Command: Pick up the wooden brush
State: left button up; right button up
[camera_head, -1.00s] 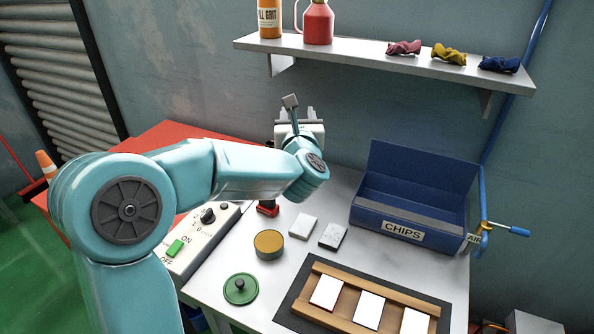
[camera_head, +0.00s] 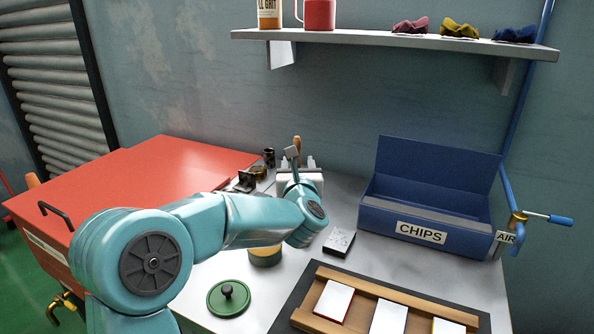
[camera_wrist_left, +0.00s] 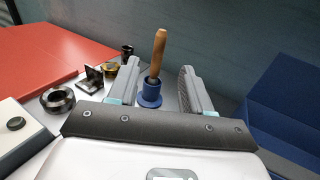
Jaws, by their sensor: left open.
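The wooden brush (camera_wrist_left: 158,55) stands upright, tilted slightly, in a small blue holder (camera_wrist_left: 151,92) in the left wrist view. Only its wooden handle shows; its lower end is hidden in the holder. In the head view the handle (camera_head: 297,143) rises just behind my left gripper (camera_head: 298,165). In the left wrist view the fingers of my left gripper (camera_wrist_left: 158,72) are apart, with the brush seen between them and a little beyond. The gripper is empty. My right gripper is not in view.
A blue CHIPS box (camera_head: 422,232) stands to the right. A red cabinet top (camera_head: 150,175) is at left. Small dark metal parts (camera_wrist_left: 90,78) lie left of the brush. A shelf (camera_head: 400,38) hangs above. A wooden rack with white tiles (camera_head: 335,300) is in front.

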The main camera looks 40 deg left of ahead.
aim_at(297, 145)
pick_arm(q)
jog(key=p+x, duration=0.1)
jog(key=x, duration=0.7)
jog(key=shift+w+a+p, duration=0.1)
jog(key=shift+p, duration=0.25)
jog(key=x, duration=0.2)
jog(key=p+x, duration=0.2)
jog(key=x, duration=0.1)
jog(key=shift+w+a+f, duration=0.1)
jog(key=shift+w+f, duration=0.15)
jog(key=shift+w, duration=0.05)
grip_shut()
